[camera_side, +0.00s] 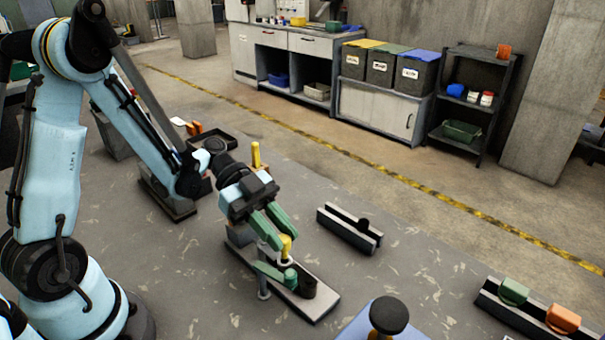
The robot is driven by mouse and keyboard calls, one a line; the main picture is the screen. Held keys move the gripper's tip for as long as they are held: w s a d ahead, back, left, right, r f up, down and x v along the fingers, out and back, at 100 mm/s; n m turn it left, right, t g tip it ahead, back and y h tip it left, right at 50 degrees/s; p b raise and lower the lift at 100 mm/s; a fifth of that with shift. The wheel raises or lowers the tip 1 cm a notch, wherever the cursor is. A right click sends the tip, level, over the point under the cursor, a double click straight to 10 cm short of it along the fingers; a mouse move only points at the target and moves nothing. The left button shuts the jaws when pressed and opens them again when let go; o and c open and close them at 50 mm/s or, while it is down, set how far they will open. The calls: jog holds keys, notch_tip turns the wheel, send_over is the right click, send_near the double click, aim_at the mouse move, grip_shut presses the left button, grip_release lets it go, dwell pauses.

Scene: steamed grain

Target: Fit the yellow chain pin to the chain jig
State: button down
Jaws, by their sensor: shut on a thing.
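My gripper (284,240), with green fingers, points down over the chain jig and is shut on the yellow chain pin (287,246). The pin is upright, with a pale ring or collar at its lower end. The chain jig (318,305) looks like a long grey plate on the table.
Another yellow upright piece (256,155) stands behind my gripper. A grey rail block (350,230) lies to the right. A black knob (388,315) stands on a blue plate at the front. A rack (510,312) with green and orange pieces is at lower right. Table between is clear.

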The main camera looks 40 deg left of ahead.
jog(key=c, duration=0.9)
grip_release()
jog(key=shift+o, duration=0.2)
jog(key=v, duration=0.4)
jog(key=shift+a+r, duration=0.1)
jog(key=shift+a, duration=0.1)
notch_tip(320, 180, up, 7)
jog(key=shift+a, duration=0.25)
jog(key=shift+r, duration=0.1)
